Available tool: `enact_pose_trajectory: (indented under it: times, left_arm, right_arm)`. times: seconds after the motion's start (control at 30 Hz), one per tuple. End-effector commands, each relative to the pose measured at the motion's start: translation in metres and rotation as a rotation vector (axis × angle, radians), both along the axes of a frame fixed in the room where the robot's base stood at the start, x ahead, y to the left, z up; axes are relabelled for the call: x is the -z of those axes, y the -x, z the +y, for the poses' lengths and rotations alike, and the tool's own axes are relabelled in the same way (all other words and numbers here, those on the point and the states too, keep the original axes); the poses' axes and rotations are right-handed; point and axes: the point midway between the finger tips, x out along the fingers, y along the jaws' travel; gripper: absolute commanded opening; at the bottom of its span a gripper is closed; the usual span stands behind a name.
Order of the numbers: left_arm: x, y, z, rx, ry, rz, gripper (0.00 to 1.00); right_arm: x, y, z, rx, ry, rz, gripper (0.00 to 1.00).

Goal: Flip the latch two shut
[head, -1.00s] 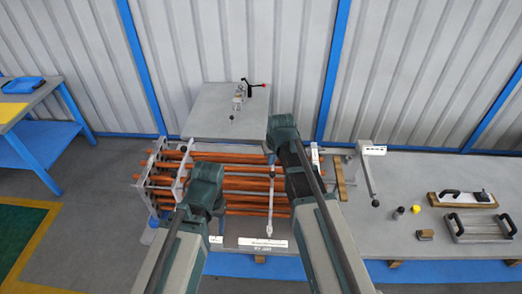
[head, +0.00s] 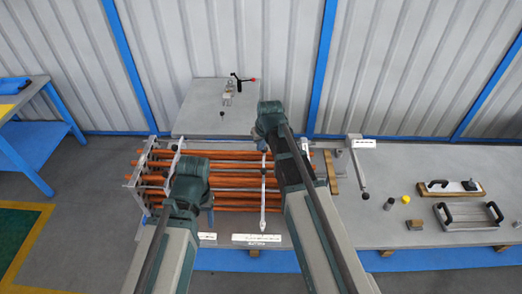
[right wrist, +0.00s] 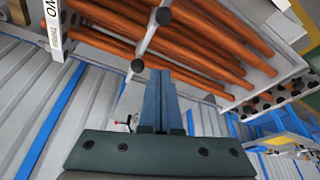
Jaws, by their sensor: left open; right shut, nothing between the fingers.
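A pale metal lever (head: 263,205) with a dark knob lies across the front of the copper-coloured tubes (head: 232,181) in the head view. A second lever (head: 358,172) with a black knob stands to the right of the tubes. I cannot tell which one is latch two. My right gripper (head: 262,143) is by the upper end of the first lever. In the right wrist view its blue-grey fingers (right wrist: 161,88) are shut and empty, just below a rod with black knobs (right wrist: 149,42); contact is unclear. My left gripper (head: 188,205) is over the left tubes, its fingers mostly hidden by the arm.
A grey panel (head: 195,112) with a red-tipped toggle clamp (head: 229,92) stands behind the tubes. The grey bench (head: 330,225) holds a yellow cap (head: 406,199), a trowel-like tool (head: 450,187) and a handled frame (head: 468,217) at right. A blue table (head: 35,135) stands far left.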

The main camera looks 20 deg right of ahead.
Motion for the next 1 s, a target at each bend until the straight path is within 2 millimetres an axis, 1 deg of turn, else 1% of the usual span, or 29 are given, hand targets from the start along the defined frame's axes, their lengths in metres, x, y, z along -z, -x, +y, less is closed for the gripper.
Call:
enact_pose_trajectory:
  times: [0.03, 0.17, 0.67, 0.73, 0.8, 0.9, 1.0]
  left_arm:
    - [0.009, 0.000, 0.000, 0.002, 0.000, 0.000, 0.60]
    - [0.024, 0.000, 0.000, 0.007, 0.000, -0.001, 0.60]
    - [0.093, -0.001, 0.000, 0.002, 0.000, -0.004, 0.60]
    - [0.085, -0.001, 0.000, 0.002, 0.000, -0.004, 0.60]
    - [0.084, -0.001, 0.000, 0.002, 0.000, -0.004, 0.60]
    - [0.084, -0.001, 0.000, 0.002, 0.000, -0.004, 0.60]
    - [0.084, -0.001, 0.000, 0.002, 0.000, -0.003, 0.60]
  right_arm:
    - [0.009, -0.002, 0.000, 0.000, 0.000, 0.000, 0.00]
    - [0.024, -0.007, 0.001, 0.000, 0.000, 0.000, 0.00]
    - [0.093, -0.031, 0.004, 0.000, 0.000, 0.000, 0.00]
    - [0.085, -0.011, 0.002, 0.001, 0.000, 0.000, 0.00]
    - [0.084, 0.000, 0.001, 0.000, 0.000, 0.000, 0.00]
    - [0.084, 0.009, -0.001, 0.000, 0.000, 0.000, 0.00]
    - [0.084, 0.011, -0.001, -0.001, 0.000, 0.000, 0.00]
